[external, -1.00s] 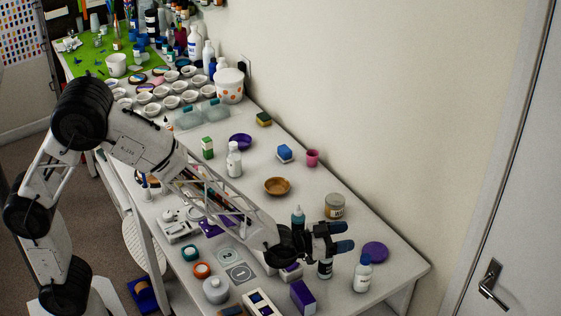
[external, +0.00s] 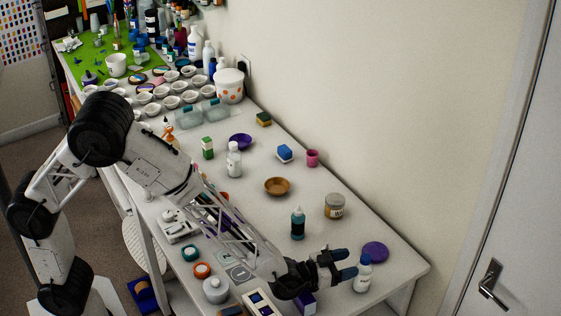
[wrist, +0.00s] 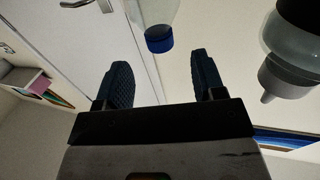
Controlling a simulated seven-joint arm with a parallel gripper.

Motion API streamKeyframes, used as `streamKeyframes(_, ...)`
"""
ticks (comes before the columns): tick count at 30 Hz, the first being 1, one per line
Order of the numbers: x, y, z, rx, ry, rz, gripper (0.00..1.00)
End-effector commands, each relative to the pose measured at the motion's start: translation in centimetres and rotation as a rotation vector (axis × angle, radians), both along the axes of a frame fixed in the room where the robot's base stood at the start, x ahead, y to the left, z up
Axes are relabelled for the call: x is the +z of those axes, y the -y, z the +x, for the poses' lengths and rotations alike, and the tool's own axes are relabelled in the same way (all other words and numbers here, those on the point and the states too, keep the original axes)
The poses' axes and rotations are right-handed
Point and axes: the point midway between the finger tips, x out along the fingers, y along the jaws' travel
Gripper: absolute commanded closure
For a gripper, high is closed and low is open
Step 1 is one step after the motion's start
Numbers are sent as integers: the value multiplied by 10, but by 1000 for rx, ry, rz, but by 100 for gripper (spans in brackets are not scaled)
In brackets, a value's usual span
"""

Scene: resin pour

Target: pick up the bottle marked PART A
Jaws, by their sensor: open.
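A white bottle with a blue cap (external: 362,275) stands near the front right corner of the table. In the wrist view its blue cap (wrist: 159,40) shows beyond and between my fingers, with the pale body above it. My gripper (external: 348,264) is open just left of this bottle, its fingers pointing towards it; it also shows in the wrist view (wrist: 163,78), with nothing between the fingers. Another white bottle (external: 234,160) stands further back. I cannot read PART A on any bottle at this size.
A teal bottle with a nozzle (external: 298,223) stands behind my gripper. A large grey-nozzled bottle (wrist: 291,72) fills the wrist view's right side.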

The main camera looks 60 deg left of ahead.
Motion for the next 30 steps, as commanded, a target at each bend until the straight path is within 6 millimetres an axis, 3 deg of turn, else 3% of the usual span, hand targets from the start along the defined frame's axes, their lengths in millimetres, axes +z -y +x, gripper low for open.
streamKeyframes(14, -4, 0, 1, -1, 0, 0, 37)
streamKeyframes(30, -4, 7, 25, -1, 0, 1, 37)
